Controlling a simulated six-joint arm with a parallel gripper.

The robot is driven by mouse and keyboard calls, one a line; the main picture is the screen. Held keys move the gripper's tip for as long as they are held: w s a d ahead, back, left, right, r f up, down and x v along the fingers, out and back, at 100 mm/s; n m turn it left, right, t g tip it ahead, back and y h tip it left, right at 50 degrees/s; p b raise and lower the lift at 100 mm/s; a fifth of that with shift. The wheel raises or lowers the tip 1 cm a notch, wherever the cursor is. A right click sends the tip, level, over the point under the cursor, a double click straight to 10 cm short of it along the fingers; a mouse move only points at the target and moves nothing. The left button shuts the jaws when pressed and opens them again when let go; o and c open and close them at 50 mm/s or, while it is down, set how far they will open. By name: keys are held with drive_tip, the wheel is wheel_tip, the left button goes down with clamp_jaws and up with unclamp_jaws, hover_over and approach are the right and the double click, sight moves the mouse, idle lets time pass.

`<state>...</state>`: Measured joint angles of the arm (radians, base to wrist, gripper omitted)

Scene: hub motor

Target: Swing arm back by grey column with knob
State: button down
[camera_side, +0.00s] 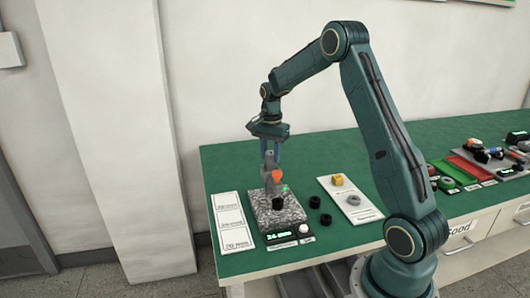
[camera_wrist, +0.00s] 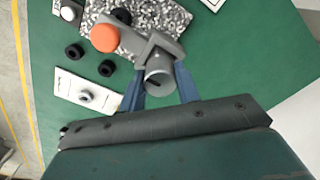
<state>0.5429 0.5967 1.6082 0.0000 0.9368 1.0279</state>
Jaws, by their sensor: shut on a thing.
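The grey column (camera_wrist: 160,78) stands upright on the speckled granite plate (camera_side: 263,212). My gripper (camera_side: 271,152) comes down from above, with its blue fingers on either side of the column top, shut on it. A grey swing arm (camera_wrist: 132,41) reaches from the column to the orange knob (camera_wrist: 104,38). In the side view the knob (camera_side: 277,175) hangs over the plate, above a black part (camera_side: 279,203). My fingers hide some of the column in the side view.
A display box (camera_side: 281,238) with a white button (camera_side: 303,229) sits at the plate's front. Black rings (camera_side: 325,219) lie to its right, beside a white card (camera_side: 360,208) with a yellow piece (camera_side: 337,180) and grey ring (camera_side: 353,200). A white sheet (camera_side: 231,221) lies left.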

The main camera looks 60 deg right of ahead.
drive_tip(key=shift+m, duration=0.4)
drive_tip(key=m, duration=1)
drive_tip(key=shift+m, duration=0.3)
drive_tip(key=m, duration=1)
drive_tip(key=shift+m, duration=0.3)
drive_tip(key=shift+r, duration=0.1)
drive_tip(key=c, duration=1)
unclamp_jaws()
